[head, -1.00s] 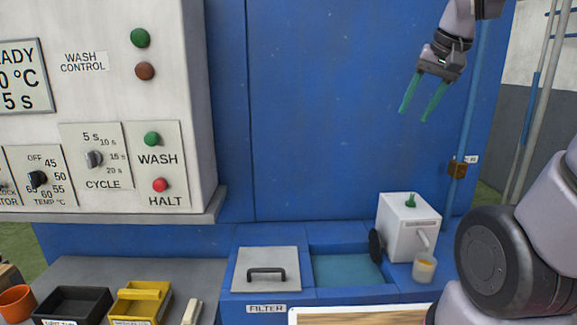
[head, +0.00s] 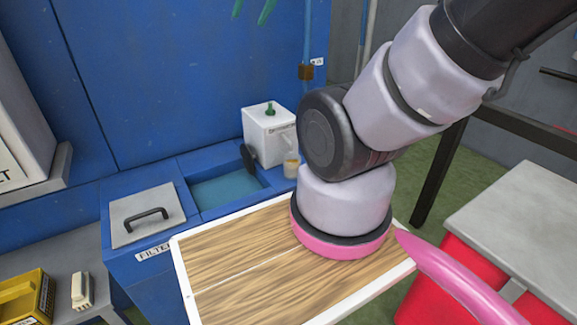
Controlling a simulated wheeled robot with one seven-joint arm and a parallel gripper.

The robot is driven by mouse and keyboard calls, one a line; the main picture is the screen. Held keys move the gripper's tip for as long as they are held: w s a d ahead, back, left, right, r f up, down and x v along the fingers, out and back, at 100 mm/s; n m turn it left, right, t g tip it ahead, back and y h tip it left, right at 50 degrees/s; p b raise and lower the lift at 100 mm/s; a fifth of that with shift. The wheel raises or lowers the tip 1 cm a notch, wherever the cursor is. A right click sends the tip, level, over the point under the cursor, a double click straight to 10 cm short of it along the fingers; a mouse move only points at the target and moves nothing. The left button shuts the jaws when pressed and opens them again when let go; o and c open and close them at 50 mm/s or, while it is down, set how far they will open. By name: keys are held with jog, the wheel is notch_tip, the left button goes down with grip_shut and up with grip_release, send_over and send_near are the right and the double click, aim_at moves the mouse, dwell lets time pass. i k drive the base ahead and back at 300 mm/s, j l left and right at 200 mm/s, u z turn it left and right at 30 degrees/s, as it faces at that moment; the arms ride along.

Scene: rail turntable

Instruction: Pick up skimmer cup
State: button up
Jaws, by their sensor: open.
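The skimmer cup (head: 291,168) is a small translucent cup with yellowish contents. It stands in the head view at the front right of the white skimmer box (head: 268,138), under its spout, close to my arm's dark joint. My gripper (head: 254,8) shows only its green fingertips at the top edge, apart from each other. They are open and empty, high above and to the left of the cup. The rest of the gripper is out of the picture.
A blue tank with open water (head: 228,190) lies left of the box, beside a grey filter lid (head: 146,215) with a black handle. A yellow bin (head: 25,297) is at lower left. A grey-topped table (head: 520,225) with red bins stands right.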

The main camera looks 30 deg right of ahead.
aim_at(292, 161)
jog(key=u, duration=2.1)
jog(key=z, duration=2.6)
jog(key=j+z, duration=0.15)
jog(key=k+j, duration=0.2)
jog(key=j, duration=0.2)
jog(key=k+j, duration=0.15)
jog(key=j, duration=0.25)
